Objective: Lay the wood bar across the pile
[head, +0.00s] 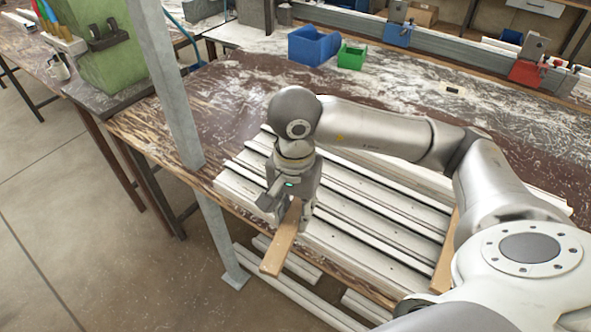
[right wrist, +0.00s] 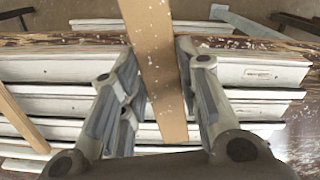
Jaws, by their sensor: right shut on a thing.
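My right gripper (head: 292,205) is shut on a wood bar (head: 279,248), a flat, light brown strip. The bar's near end sticks out past the front edge of the bench; its other end is hidden under the gripper. The pile (head: 375,228) is several long white profiles with dark grooves, lying side by side on the bench. The gripper is over the pile's left part. In the right wrist view the wood bar (right wrist: 157,60) runs between the fingers, crosswise to the profiles. I cannot tell whether it touches them. My left gripper is not in view.
Another wood strip (head: 446,252) lies across the pile at the right. A grey metal post (head: 172,85) stands close left of the gripper. More white profiles (head: 285,285) lie below the bench's front. Blue (head: 313,45) and green bins (head: 351,56) stand behind.

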